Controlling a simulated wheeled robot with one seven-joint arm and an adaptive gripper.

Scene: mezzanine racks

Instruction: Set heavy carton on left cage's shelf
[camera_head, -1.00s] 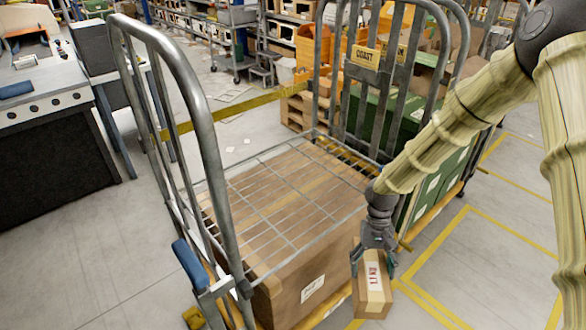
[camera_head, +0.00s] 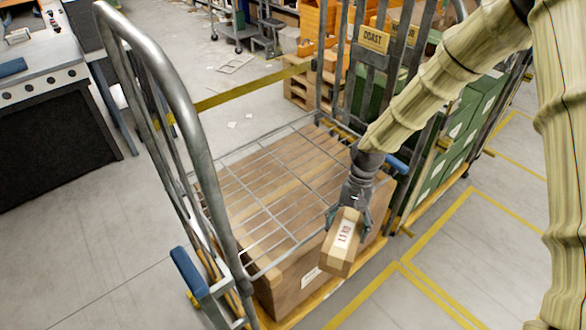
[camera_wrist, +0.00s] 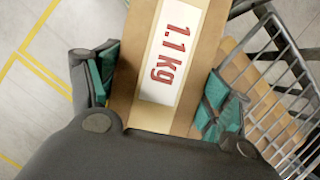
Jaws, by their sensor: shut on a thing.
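The carton (camera_head: 342,243) is a small brown box with a white label and red print. In the wrist view the carton (camera_wrist: 163,60) reads "1.1 kg" and sits between the green-padded fingers. My gripper (camera_head: 347,214) is shut on it and holds it tilted, in front of the right front part of the left cage in the head view. The left cage's wire shelf (camera_head: 268,195) lies over a large brown box. The shelf bars also show at the right of the wrist view (camera_wrist: 285,95). Whether the carton touches the shelf edge cannot be told.
The left cage has a tall tubular side frame (camera_head: 165,75) and a blue handle (camera_head: 189,272). A cage with green crates (camera_head: 470,115) stands to the right. The wire shelf is bare.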

